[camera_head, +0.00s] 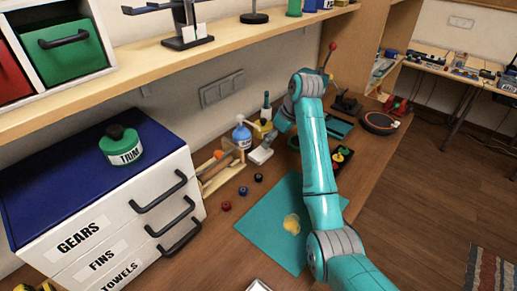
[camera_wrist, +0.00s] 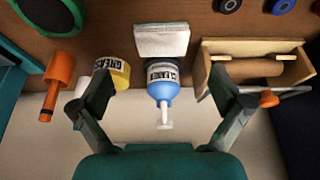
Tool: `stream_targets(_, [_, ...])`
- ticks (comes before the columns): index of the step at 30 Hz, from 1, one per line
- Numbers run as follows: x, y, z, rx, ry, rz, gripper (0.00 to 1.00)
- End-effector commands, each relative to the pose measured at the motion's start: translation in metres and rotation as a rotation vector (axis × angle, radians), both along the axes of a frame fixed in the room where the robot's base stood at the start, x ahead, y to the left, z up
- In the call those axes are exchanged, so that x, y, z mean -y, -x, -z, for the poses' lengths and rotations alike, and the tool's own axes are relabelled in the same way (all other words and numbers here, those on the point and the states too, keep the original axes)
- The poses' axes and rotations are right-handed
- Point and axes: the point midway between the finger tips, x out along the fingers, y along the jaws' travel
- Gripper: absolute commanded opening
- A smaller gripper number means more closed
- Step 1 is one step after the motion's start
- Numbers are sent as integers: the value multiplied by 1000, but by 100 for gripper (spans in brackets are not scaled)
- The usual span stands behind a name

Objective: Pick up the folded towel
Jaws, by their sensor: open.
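The folded towel (camera_head: 262,152) looks like a small pale block on the bench, in front of the blue cleaner bottle (camera_head: 242,135). In the wrist view the towel (camera_wrist: 162,40) is a whitish square-edged pad at the top middle, right beside the cleaner bottle (camera_wrist: 163,85). My gripper (camera_wrist: 162,88) is open, with its two dark fingers spread either side of the bottle in the picture. The towel lies beyond the fingertips and nothing is held. In the head view my gripper's fingers are hard to make out near the wall side of the arm.
A yellow grease tub (camera_wrist: 115,72) and an orange-handled tool (camera_wrist: 60,72) are left of the bottle. A wooden holder (camera_wrist: 255,68) is on the right. A teal mat (camera_head: 265,235) lies in front.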

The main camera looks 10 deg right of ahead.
Motion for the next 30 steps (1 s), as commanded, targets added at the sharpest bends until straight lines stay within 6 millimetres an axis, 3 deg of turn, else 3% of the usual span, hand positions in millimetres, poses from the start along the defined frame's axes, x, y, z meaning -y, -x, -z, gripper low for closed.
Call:
stream_targets(6, [-8, -10, 31, -2, -1, -1, 100])
stream_targets(14, [-12, -15, 48, 0, 0, 0, 100])
stream_targets(24, [-22, -26, 88, -1, 0, -1, 100])
stream_targets(30, [-23, -28, 93, 1, 1, -1, 100])
